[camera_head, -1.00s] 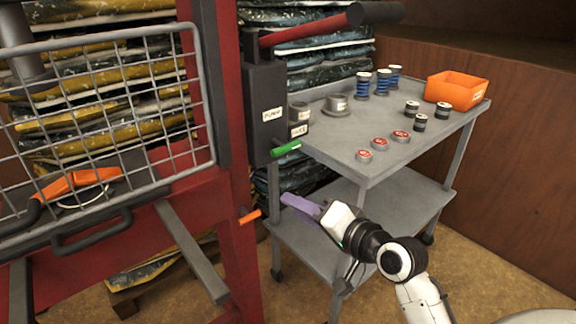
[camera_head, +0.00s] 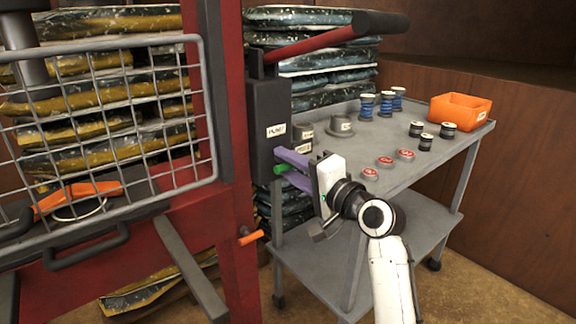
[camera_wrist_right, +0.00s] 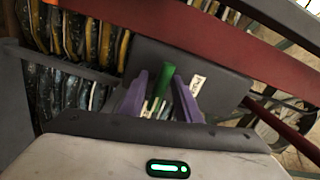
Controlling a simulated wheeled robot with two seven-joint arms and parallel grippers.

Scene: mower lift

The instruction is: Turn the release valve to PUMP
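The release valve's green handle (camera_head: 280,169) sticks out low on the front of the dark pump box (camera_head: 265,105). A white label reading PUMP (camera_head: 275,131) is above it, and a second label (camera_head: 303,149) is to the right, partly hidden. My right gripper (camera_head: 284,167) is at the handle, its purple fingers above and below it. In the right wrist view the green handle (camera_wrist_right: 160,88) stands between the two fingers, with gaps visible beside it, so the gripper looks open around it. My left gripper is not in view.
A red pump lever (camera_head: 310,45) extends above the box. An orange handle (camera_head: 251,238) sits lower on the red frame. A grey cart (camera_head: 400,190) at right carries spools, red-topped discs and an orange bin (camera_head: 460,110). A wire mesh guard (camera_head: 110,120) stands at left.

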